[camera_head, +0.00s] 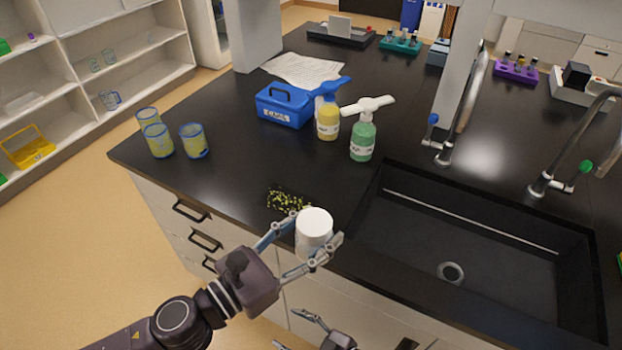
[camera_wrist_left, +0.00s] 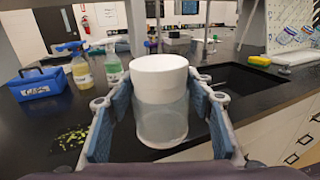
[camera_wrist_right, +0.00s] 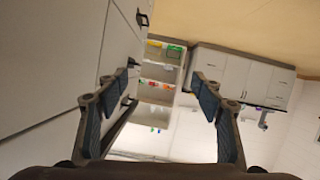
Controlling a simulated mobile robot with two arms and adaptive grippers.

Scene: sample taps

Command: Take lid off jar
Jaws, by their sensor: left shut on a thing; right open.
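The jar (camera_wrist_left: 161,122) has a clear, greyish body and a wide white lid (camera_wrist_left: 160,77) seated on top. In the head view the lid (camera_head: 314,219) shows at the counter's front edge, left of the sink, and the jar is upright. My left gripper (camera_head: 316,232) is shut on the jar, with one finger on each side. How far the jar is above the counter is hard to tell. My right gripper (camera_head: 288,329) is open and empty, low in front of the drawers. Its two fingers (camera_wrist_right: 163,92) are spread apart in the right wrist view.
A dark patch with yellow-green bits (camera_head: 287,199) lies behind the jar. A blue box (camera_head: 285,107), a yellow bottle (camera_head: 328,122) and a green bottle (camera_head: 363,138) stand farther back. Beakers (camera_head: 160,141) stand at left. The sink (camera_head: 480,235) is at right.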

